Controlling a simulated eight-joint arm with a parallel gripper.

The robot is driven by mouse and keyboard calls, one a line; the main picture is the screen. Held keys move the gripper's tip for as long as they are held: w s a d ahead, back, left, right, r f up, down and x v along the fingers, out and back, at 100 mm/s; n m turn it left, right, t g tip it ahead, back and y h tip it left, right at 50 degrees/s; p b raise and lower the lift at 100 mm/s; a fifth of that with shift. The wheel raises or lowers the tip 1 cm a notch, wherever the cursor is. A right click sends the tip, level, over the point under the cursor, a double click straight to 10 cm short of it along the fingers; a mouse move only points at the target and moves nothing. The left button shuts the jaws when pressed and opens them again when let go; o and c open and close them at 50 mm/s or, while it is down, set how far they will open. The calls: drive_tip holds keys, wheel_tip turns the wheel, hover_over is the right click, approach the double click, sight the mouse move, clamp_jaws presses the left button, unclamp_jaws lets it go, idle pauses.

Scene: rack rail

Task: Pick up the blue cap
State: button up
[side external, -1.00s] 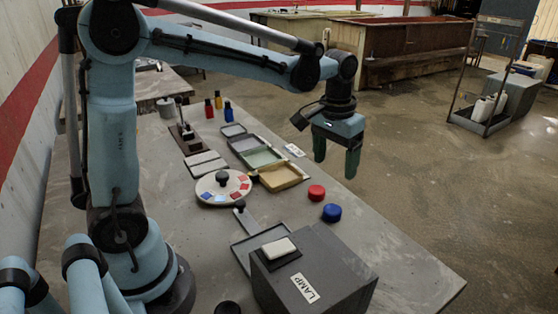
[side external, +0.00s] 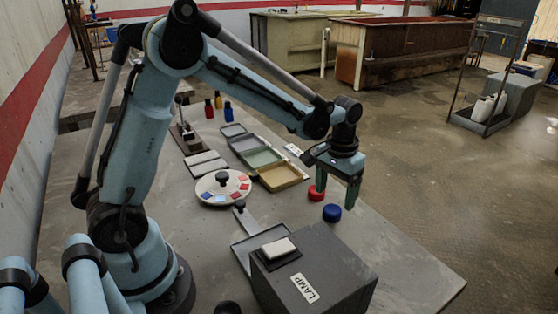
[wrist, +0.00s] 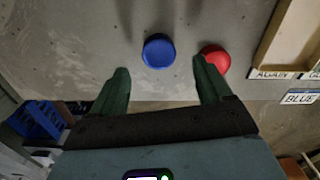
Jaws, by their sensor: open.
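The blue cap (side external: 332,213) is a short round cap lying on the grey table. In the wrist view the blue cap (wrist: 158,51) shows between and beyond my two fingertips, apart from both. The red cap (side external: 316,193) lies close by, and in the wrist view the red cap (wrist: 215,60) is just beyond the right fingertip. My gripper (side external: 336,197) points down above the table near the two caps. Its green fingers are spread wide and empty, as the wrist view of my gripper (wrist: 162,74) also shows.
A grey box labelled LAMP (side external: 315,270) stands in front of the caps. A round dial with coloured squares (side external: 223,188) and a row of open trays (side external: 282,177) lie to the left. The table is bare to the right of the blue cap.

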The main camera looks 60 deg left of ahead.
sight(333, 209)
drive_tip(key=shift+s+d+f, duration=0.1)
drive_tip(key=shift+s+f, duration=0.05)
drive_tip(key=shift+f, duration=2.05)
drive_tip(key=c, duration=0.9)
